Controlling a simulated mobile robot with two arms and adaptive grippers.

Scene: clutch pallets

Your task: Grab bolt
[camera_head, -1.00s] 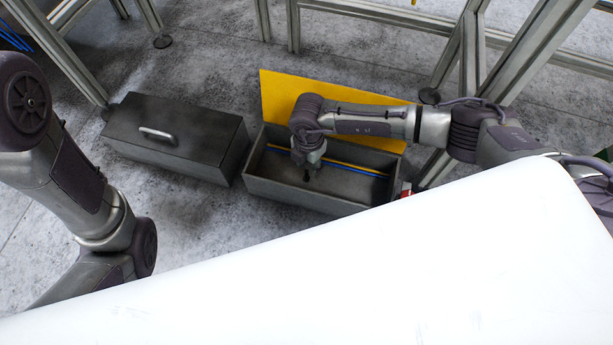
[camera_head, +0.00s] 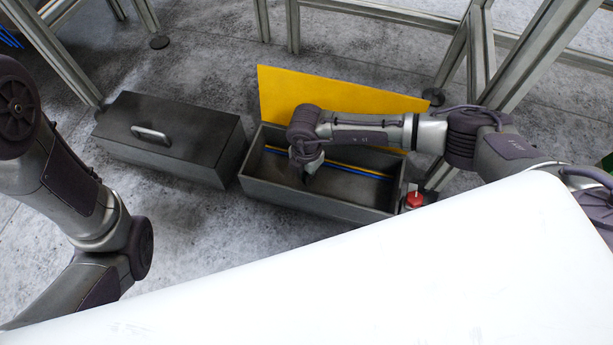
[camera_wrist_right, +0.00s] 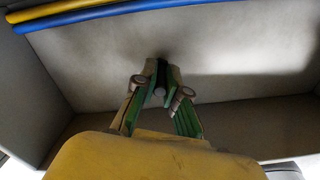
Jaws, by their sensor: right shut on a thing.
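My right gripper (camera_head: 307,177) reaches down into an open grey metal box (camera_head: 300,205) in the head view. In the right wrist view the green-sided fingers (camera_wrist_right: 163,72) come close together near the box's inner surface. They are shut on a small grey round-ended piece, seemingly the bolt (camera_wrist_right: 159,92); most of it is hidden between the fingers. In the head view the bolt cannot be made out. My left arm shows at the left edge, but its gripper is out of view.
Blue and yellow rods (camera_wrist_right: 115,13) lie along one side inside the box. A closed grey box (camera_head: 190,125) with a handle stands left of it. A yellow panel (camera_head: 285,95) stands behind. A red knob (camera_head: 414,199) is at the right. A white surface (camera_head: 400,270) fills the front.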

